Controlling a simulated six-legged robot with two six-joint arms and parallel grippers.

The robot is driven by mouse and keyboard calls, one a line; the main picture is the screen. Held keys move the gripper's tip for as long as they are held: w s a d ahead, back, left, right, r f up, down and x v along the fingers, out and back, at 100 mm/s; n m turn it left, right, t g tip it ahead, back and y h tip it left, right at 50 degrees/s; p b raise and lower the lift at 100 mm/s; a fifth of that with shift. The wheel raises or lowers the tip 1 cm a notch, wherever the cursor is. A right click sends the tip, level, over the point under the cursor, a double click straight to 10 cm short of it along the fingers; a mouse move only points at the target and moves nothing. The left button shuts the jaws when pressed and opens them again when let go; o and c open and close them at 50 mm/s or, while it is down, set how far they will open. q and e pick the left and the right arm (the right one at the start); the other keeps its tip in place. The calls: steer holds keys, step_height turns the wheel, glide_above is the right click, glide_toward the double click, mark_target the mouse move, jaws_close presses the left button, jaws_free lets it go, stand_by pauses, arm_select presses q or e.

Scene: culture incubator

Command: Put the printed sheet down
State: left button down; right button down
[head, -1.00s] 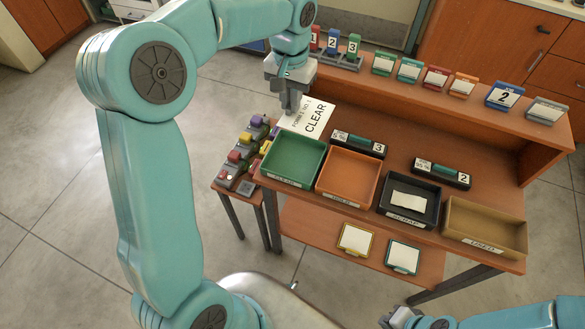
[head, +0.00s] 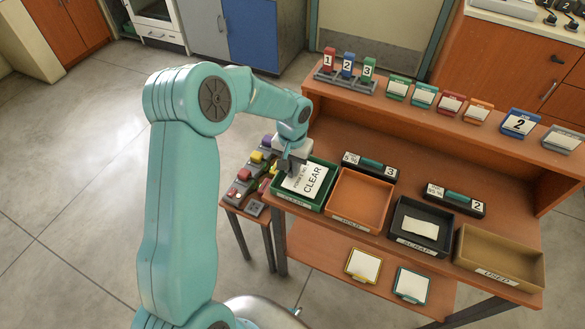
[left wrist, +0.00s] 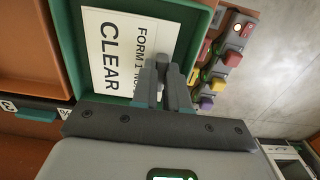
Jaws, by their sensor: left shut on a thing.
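The printed sheet (head: 304,183), white with the word CLEAR and a FORM line, is over the green tray (head: 312,206) at the left of the desk. In the left wrist view the sheet (left wrist: 125,55) lies within the outline of the green tray (left wrist: 72,60). My left gripper (head: 287,168) is shut on the sheet's left edge; its fingers (left wrist: 165,88) also show in the left wrist view. I cannot tell whether the sheet touches the tray floor. My right gripper is not in view.
An orange tray (head: 343,217), a black SCRAP tray (head: 398,238) with a paper in it and a tan USED tray (head: 475,281) stand to the right. A side stand with coloured buttons (head: 244,175) is close on the left. Labelled blocks (head: 371,166) lie behind the trays.

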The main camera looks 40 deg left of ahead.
arm_select(q)
steer(key=shift+f, duration=0.8)
steer(key=shift+f, duration=0.2)
steer(key=c, duration=1.1)
jaws_free()
steer(key=shift+c, duration=0.2)
steer(key=shift+r, duration=0.2)
step_height(320, 180, up, 12)
steer(key=shift+s, duration=0.15)
